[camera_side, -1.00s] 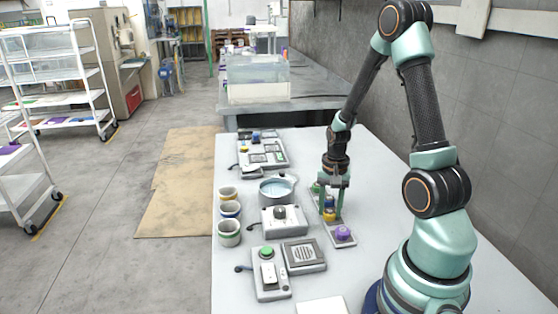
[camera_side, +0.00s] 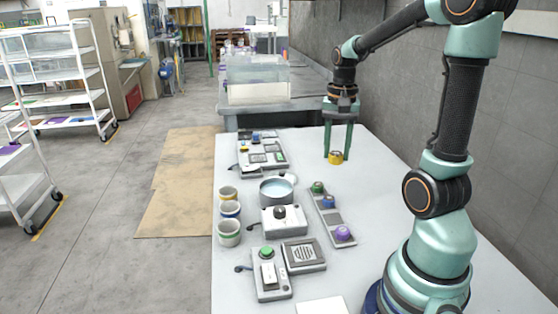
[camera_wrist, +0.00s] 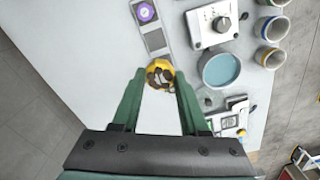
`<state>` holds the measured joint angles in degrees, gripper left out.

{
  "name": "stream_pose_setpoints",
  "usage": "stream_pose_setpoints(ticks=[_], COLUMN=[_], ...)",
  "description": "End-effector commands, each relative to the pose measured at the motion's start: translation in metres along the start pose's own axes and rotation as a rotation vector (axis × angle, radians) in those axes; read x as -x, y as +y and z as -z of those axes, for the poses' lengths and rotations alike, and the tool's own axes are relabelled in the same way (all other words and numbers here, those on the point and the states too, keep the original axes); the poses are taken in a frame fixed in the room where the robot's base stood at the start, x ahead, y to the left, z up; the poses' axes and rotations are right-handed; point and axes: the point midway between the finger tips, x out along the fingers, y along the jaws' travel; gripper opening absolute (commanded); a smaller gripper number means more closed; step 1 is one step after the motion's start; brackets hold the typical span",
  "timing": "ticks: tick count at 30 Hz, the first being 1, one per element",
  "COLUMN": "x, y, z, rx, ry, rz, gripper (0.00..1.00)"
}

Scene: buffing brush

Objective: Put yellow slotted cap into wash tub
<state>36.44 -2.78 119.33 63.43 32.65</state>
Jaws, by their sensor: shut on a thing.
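My gripper (camera_side: 336,157) is shut on the yellow slotted cap (camera_side: 335,158) and holds it up in the air over the back part of the table. The cap also shows between the fingertips in the wrist view (camera_wrist: 160,75), with its dark slotted face towards the camera. The wash tub (camera_side: 277,190) is a round grey basin with pale blue water, to the front left of the gripper in the side view. It also shows in the wrist view (camera_wrist: 220,70), to the right of the cap and apart from it.
A grey rack (camera_side: 333,217) holds a green, a blue and a purple cap. A box with a dark knob (camera_side: 283,220), several striped cups (camera_side: 229,210), a speaker-like panel (camera_side: 304,254) and a switch panel (camera_side: 262,153) stand around the tub. The table's right back is clear.

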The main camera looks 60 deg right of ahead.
Motion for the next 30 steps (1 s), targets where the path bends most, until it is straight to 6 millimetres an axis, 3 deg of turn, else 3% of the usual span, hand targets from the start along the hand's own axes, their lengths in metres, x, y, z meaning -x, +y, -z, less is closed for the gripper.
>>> stream_pose_setpoints(ticks=[8, 11, 21, 25, 30], x=[0.023, 0.027, 0.028, 0.026, 0.021], y=[-0.012, -0.030, -0.124, -0.148, -0.163], z=[0.006, 0.015, 0.043, 0.046, 0.048], rx=[0.005, 0.009, 0.025, 0.028, 0.029], ry=[0.000, -0.002, -0.002, -0.001, -0.001], rz=[0.000, -0.001, -0.002, -0.001, -0.001], gripper=[0.00, 0.00, 0.00, 0.00, 0.00])
